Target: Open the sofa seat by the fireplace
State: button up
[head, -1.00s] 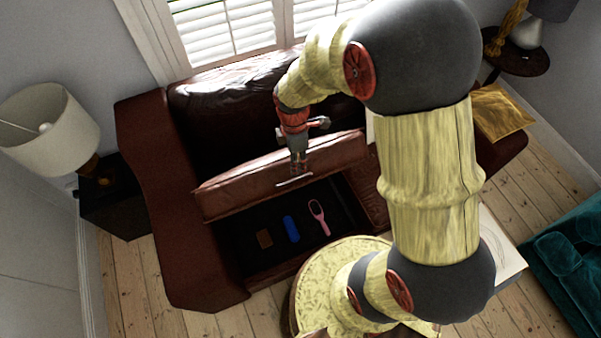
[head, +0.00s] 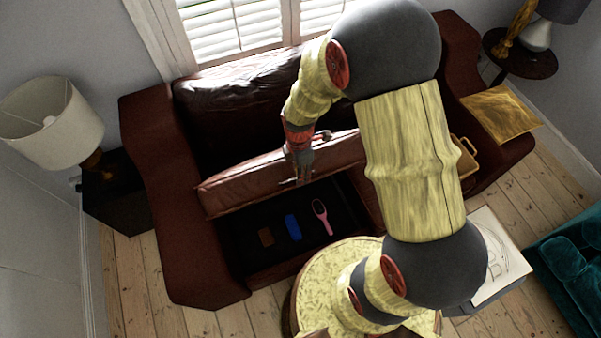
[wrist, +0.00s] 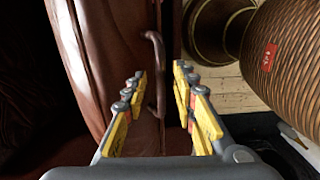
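The brown leather sofa (head: 160,190) stands under the window. Its seat lid (head: 235,190) is raised and tilted, with the compartment (head: 265,215) open below it. In the wrist view, the seat lid (wrist: 105,60) fills the left, and its curved handle (wrist: 158,60) lies between my fingers. My gripper (head: 299,178) is at the lid's front edge. In the wrist view, my gripper (wrist: 160,85) has its yellow-padded fingers apart on either side of the handle, with gaps showing. Inside the compartment are a pink brush (head: 322,216), a blue item (head: 293,227) and a small brown item (head: 266,237).
A black side table (head: 115,200) with a lamp (head: 50,120) stands left. A tan tray (head: 468,160) and a yellow cushion (head: 497,112) are on the sofa's right. A teal seat (head: 570,255) is at lower right. Bare floorboards (head: 515,205) show between.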

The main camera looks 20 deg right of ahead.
grip_shut()
dwell(0.9)
